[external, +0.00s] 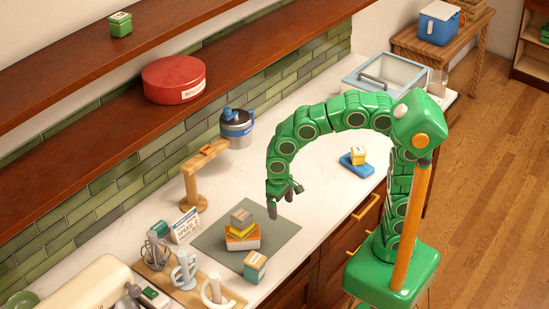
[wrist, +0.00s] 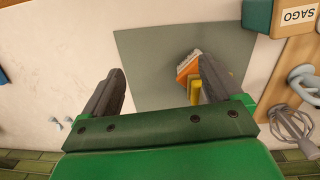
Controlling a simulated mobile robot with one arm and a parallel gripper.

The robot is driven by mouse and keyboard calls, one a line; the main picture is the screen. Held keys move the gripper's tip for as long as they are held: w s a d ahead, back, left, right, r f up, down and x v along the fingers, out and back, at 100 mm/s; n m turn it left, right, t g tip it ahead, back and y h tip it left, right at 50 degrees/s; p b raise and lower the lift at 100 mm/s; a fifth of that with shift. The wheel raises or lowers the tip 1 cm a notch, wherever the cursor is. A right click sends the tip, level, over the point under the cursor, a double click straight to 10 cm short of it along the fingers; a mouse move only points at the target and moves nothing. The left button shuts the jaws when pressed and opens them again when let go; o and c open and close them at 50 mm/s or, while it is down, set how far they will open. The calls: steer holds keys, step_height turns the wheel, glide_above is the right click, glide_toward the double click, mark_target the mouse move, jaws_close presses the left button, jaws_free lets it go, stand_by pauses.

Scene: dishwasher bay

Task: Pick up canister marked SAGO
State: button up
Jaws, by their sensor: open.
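The canister marked SAGO (wrist: 285,14) shows at the top right of the wrist view, teal with a pale label, partly cut off by the frame edge. In the external view a teal canister with a tan top (external: 255,267) stands by the front corner of the grey mat and appears to be the same one; its label is too small to read. My gripper (external: 281,203) is open and empty, pointing down above the far right part of the mat, well apart from the canister.
A wooden tray (external: 222,289) with mixer attachments is left of the canister.

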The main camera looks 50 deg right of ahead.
steer(key=s+a+f, duration=0.1)
steer(key=a+f, duration=0.1)
steer(key=a, duration=0.9)
glide_above(254, 258)
steer(key=shift+s+f+n, duration=0.1)
steer(key=shift+f+n, duration=0.3)
steer(key=shift+f, duration=4)
steer(key=shift+c, duration=0.4)
steer(key=c, duration=1.1)
steer(key=shift+r, duration=0.1)
steer(key=shift+c, duration=0.2)
